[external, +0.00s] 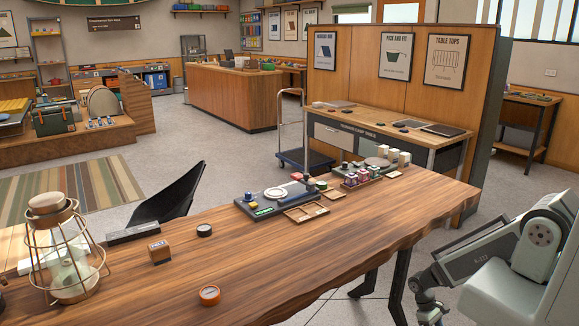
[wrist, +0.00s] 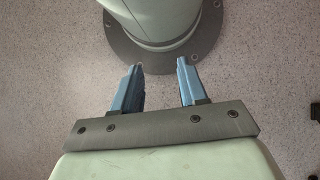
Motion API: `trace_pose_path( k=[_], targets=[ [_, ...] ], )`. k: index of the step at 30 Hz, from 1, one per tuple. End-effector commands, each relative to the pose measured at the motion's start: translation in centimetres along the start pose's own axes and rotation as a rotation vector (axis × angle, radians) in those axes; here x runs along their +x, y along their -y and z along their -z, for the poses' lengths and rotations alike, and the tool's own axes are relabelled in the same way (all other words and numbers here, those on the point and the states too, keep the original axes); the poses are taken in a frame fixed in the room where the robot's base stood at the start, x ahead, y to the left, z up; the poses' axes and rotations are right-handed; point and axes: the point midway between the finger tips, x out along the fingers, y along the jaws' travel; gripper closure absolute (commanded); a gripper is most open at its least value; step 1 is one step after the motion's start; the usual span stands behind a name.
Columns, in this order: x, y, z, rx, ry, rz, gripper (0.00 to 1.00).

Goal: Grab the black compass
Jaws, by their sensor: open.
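A small round black object, which looks like the black compass (external: 204,230), lies flat on the wooden table in the external view. My arm is at the lower right of the external view, well to the right of the black compass. The compass is not in the wrist view.
On the wooden table (external: 330,245), a wire lantern (external: 62,262), a small brown box (external: 159,252) and a dark flat bar (external: 133,233) stand left of the compass. A black tray (external: 262,212) of small items is to its right. The table's middle front is clear.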

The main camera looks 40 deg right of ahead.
Motion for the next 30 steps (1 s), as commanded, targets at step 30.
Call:
trace_pose_path(
  k=[30],
  targets=[
    [0.0, -0.1, 0.19, 0.002, -0.002, -0.001, 0.18]
  ],
)
